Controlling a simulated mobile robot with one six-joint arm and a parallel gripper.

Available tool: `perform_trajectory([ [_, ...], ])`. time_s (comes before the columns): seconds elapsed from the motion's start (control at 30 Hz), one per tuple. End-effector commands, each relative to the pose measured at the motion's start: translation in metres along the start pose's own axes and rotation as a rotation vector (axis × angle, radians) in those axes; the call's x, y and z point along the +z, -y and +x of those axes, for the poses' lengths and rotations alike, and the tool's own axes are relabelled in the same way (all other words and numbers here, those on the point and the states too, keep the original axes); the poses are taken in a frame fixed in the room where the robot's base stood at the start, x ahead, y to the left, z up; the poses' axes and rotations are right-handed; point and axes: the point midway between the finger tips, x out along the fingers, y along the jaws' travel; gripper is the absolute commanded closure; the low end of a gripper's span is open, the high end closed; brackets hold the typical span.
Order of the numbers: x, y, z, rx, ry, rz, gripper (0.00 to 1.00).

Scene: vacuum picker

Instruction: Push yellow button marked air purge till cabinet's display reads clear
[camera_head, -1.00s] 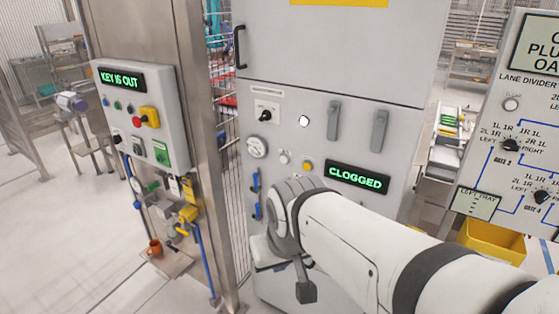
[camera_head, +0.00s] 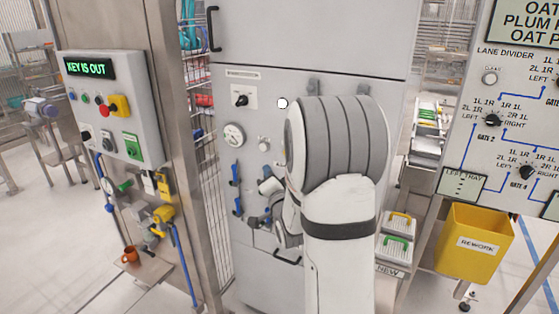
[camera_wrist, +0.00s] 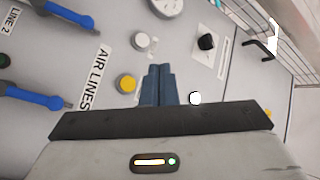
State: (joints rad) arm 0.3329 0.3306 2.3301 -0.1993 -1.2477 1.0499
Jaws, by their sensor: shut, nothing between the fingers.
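In the wrist view, a round yellow button (camera_wrist: 126,84) sits on the grey cabinet face (camera_wrist: 90,45). No readable label shows on or beside it. My gripper (camera_wrist: 160,70) is shut and empty, its dark blue fingertips just right of the yellow button in the picture. I cannot tell how far the tips are from the panel. In the head view, the cabinet (camera_head: 310,45) stands upright in the middle. My arm covers the place of its display and the yellow button, so the display's present text is hidden.
A white button (camera_wrist: 141,41), black knob (camera_wrist: 207,42), lit white button (camera_wrist: 195,98) and blue-handled valves (camera_wrist: 40,98) surround my fingers. A control box (camera_head: 120,105) reading KEY IS OUT stands left. A yellow REWORK bin (camera_head: 475,243) and lane divider panel (camera_head: 510,110) are at right.

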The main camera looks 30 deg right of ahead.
Motion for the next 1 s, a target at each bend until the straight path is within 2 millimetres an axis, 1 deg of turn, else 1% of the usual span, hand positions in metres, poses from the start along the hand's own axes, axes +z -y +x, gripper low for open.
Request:
perform_trajectory([
  [0.03, 0.001, -0.007, 0.000, -0.022, -0.015, 0.021, 1.00],
  [0.13, -0.002, -0.008, 0.000, -0.056, -0.036, 0.049, 1.00],
  [0.6, -0.004, -0.007, 0.003, -0.069, -0.040, 0.058, 1.00],
  [0.77, -0.013, -0.014, 0.013, -0.068, -0.041, 0.057, 1.00],
  [1.0, -0.031, -0.030, 0.038, -0.068, -0.041, 0.057, 1.00],
])
